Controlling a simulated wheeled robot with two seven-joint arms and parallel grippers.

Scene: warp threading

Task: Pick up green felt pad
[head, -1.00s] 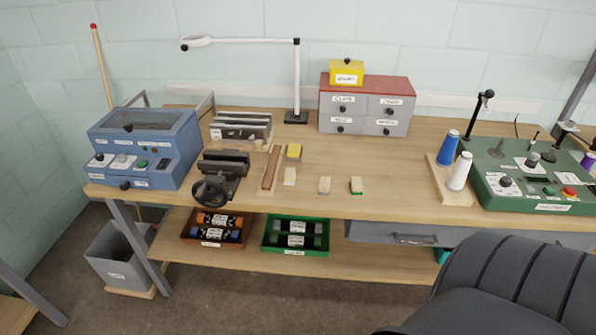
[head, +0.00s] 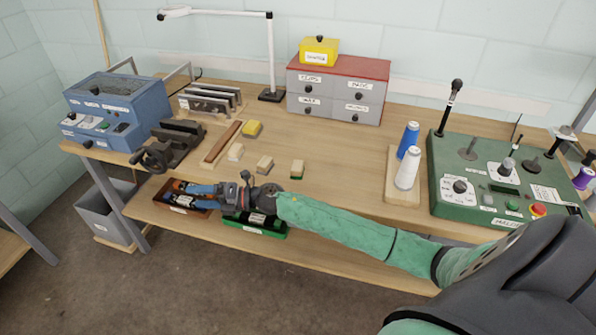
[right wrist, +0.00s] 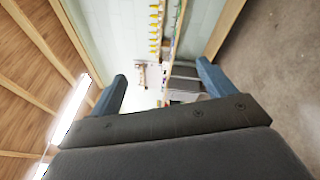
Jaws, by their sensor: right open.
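The green felt pad (head: 297,170) is a small pale block with a green layer along its bottom. It stands on the workbench near the front edge, rightmost in a short row of small blocks. My right gripper (head: 180,195) has blue fingers and reaches in from the right, in front of the bench and left of the pad, overlapping the lower bins in the picture. It is open, and its spread fingers (right wrist: 162,72) are empty in the right wrist view. The pad cannot be made out in that view. My left gripper is not in view.
Two similar blocks, one pale (head: 235,152) and one greyish (head: 264,164), stand left of the pad. A yellow block (head: 252,129) is behind them. A black vise (head: 168,147) is at left; white and blue thread cones (head: 407,168) are at right. The bench behind the pad is clear.

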